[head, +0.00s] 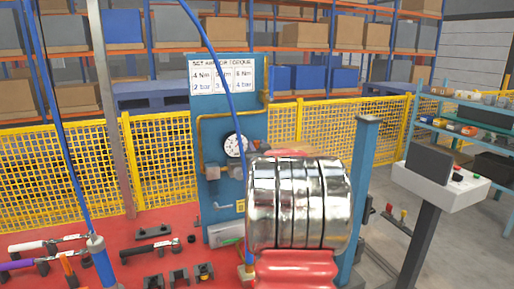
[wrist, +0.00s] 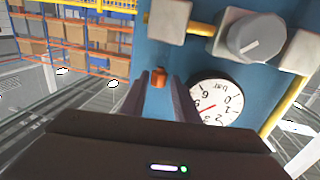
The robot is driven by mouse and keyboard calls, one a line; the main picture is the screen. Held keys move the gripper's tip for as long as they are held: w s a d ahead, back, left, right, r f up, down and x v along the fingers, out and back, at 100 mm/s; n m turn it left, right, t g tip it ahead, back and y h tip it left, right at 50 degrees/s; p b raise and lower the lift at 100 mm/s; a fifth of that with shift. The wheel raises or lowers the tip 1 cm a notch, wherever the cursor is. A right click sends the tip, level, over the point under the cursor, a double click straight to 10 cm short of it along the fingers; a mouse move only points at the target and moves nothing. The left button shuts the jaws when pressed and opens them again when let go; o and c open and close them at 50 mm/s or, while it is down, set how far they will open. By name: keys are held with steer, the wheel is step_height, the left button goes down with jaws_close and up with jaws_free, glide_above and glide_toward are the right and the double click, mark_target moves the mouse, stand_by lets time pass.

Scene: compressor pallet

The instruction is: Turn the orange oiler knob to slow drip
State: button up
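The orange oiler knob (wrist: 159,75) is small and shows in the wrist view against the blue panel (wrist: 200,62). My gripper (wrist: 161,84) is open, with one dark finger on each side of the knob in the picture. A gap shows between the fingers and the knob; I cannot tell how far the fingertips reach along it. In the head view I cannot make out the knob or my gripper; a shiny banded cylinder covers the area at the panel's lower right.
A white gauge (wrist: 214,103) lies close to the right finger and a large grey dial (wrist: 255,37) is above it. Brass pipes (wrist: 292,100) run along the panel. In the head view, tools lie on the red surface (head: 160,222) and a blue post (head: 362,190) stands right.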

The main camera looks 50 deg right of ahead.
steer(key=shift+c, duration=0.4)
steer(key=c, duration=0.6)
steer(key=shift+a, duration=0.2)
jaws_close()
steer(key=shift+d, duration=0.1)
steer(key=shift+s+d+n+t+y, duration=0.1)
steer(key=shift+n+t+y, duration=0.3)
steer(key=shift+y, duration=0.2)
steer(key=shift+s+d+n+t+y, duration=0.1)
steer(key=shift+n+t+y, duration=0.3)
steer(key=shift+y, duration=0.2)
steer(key=shift+d+n+t+y, duration=0.2)
steer(key=shift+n+t+y, duration=0.25)
steer(key=shift+n+y, duration=0.45)
steer(key=shift+d+n+t+y, duration=0.15)
steer(key=shift+n+t+y, duration=0.4)
steer(key=shift+y, duration=0.55)
steer(key=shift+s+d+n+t+y, duration=0.1)
steer(key=shift+d+n+t+y, duration=0.1)
steer(key=shift+n+y, duration=1.1)
steer(key=shift+d+n+t+y, duration=0.15)
steer(key=shift+n+y, duration=0.6)
steer(key=shift+y, duration=1.05)
steer(key=shift+d+y, duration=0.1)
steer(key=shift+y, duration=0.3)
